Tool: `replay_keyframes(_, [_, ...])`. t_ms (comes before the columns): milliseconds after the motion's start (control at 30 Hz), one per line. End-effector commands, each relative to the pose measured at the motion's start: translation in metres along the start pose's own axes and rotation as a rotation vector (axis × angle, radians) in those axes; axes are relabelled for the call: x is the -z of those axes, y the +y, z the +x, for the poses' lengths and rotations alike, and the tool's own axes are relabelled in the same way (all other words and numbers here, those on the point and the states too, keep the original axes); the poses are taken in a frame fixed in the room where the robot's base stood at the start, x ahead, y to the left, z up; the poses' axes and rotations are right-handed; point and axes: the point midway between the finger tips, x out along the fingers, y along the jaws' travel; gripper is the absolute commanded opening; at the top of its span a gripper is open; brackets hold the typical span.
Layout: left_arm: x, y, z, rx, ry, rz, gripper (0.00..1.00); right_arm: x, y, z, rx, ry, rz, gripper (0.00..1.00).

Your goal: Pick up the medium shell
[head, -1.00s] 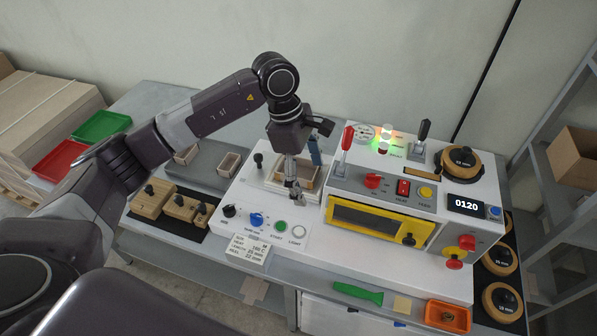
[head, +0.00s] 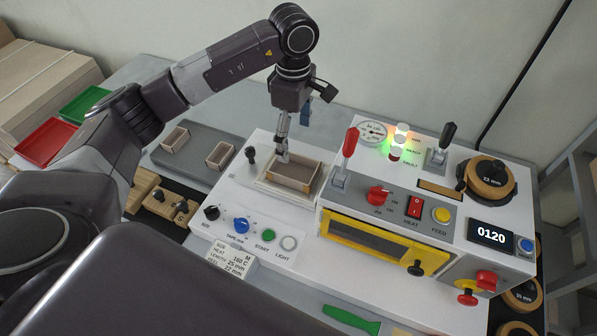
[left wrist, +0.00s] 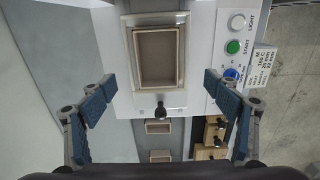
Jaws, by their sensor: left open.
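An open, wooden-walled rectangular shell (head: 293,174) sits in the nest of the white machine, and it also shows in the left wrist view (left wrist: 156,58). I take it for the medium shell; the machine's card shows size M. Two other shells, a left one (head: 175,139) and a right one (head: 220,154), stand on the grey tray. My left gripper (head: 283,155) is above the nest shell, near its back left edge in the head view. In the left wrist view its blue-padded fingers (left wrist: 159,83) are wide apart, one on either side of the shell, holding nothing. My right gripper is not seen.
A black knob (head: 251,154) stands left of the nest. A red-handled lever (head: 349,143) and the yellow-framed unit (head: 385,242) rise to its right. Wooden blocks (head: 160,200) lie front left. Red (head: 46,141) and green (head: 84,104) trays are farther left.

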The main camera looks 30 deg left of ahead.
Motion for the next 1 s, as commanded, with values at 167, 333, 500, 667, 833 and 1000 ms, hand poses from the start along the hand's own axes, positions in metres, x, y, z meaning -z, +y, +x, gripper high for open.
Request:
replay_keyframes(167, [0.0, 0.0, 0.026, 0.0, -0.001, 0.0, 0.82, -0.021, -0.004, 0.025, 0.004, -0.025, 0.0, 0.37])
replay_keyframes(333, [0.0, 0.0, 0.044, 0.0, -0.001, 0.0, 0.82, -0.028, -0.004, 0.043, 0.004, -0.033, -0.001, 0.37])
replay_keyframes(500, [0.0, 0.0, 0.053, 0.002, 0.0, 0.0, 0.82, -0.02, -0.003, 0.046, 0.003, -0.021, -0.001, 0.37])
replay_keyframes(667, [0.0, 0.0, 0.068, 0.004, -0.001, -0.001, 0.82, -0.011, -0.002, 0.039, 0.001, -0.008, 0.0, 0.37])
replay_keyframes(833, [0.003, 0.001, 0.087, 0.005, 0.0, -0.002, 0.82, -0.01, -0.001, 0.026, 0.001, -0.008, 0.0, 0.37])
replay_keyframes(1000, [0.005, 0.004, 0.113, 0.004, -0.001, 0.0, 0.82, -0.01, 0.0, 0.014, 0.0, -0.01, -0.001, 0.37])
